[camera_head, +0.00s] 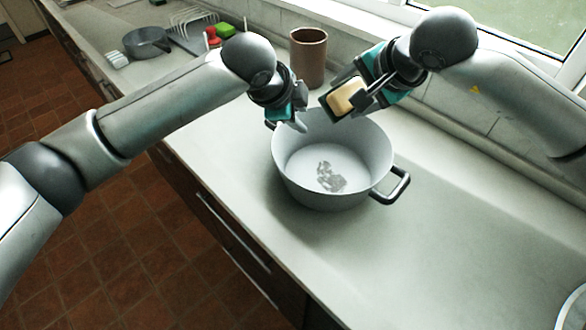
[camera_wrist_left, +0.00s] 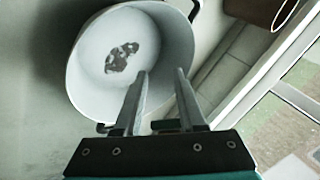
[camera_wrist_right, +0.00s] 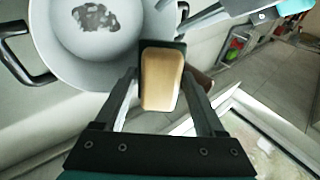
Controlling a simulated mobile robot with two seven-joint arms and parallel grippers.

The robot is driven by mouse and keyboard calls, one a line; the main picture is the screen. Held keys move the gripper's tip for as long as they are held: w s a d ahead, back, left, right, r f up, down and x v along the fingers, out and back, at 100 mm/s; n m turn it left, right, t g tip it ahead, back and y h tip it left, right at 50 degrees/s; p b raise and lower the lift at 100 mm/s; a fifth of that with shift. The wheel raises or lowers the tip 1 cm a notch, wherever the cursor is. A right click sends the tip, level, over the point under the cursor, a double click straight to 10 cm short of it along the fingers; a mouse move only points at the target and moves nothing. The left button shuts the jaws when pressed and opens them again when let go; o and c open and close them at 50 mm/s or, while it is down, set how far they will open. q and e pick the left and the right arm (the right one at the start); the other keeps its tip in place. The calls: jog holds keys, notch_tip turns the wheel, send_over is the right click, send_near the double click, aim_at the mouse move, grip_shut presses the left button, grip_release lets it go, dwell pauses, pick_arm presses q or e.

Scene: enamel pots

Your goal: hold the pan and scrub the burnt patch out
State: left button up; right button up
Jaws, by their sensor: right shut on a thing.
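The light grey enamel pan (camera_head: 300,185) stands upright on the counter, with a dark side handle (camera_head: 394,187) at its right. A dark grey burnt patch (camera_head: 330,177) marks its floor; it also shows in the left wrist view (camera_wrist_left: 121,57) and right wrist view (camera_wrist_right: 95,18). My left gripper (camera_head: 298,122) is at the pan's far-left rim, fingers apart, near the other handle, which is partly hidden. In the left wrist view I see nothing clearly held between the fingers (camera_wrist_left: 163,72). My right gripper (camera_head: 366,100) is shut on a tan sponge with a dark backing (camera_head: 346,96), raised above the far rim.
A brown cylindrical pot (camera_head: 308,58) stands behind the pan by the wall. A grey saucepan (camera_head: 147,42), a dish rack (camera_head: 195,20) and small red and green items are farther back left. The counter right of the pan (camera_head: 450,240) is clear.

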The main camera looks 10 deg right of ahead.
aim_at(299, 201)
pick_arm(q)
jog(key=s+a+f+m+g+y, duration=0.25)
jog(key=s+f+m, duration=0.2)
jog(key=s, duration=0.55)
jog(key=shift+g+y, duration=0.35)
jog(key=shift+g, duration=0.1)
jog(key=x, duration=1.2)
jog(key=shift+w+f, duration=0.1)
jog(key=shift+f, duration=0.1)
grip_shut()
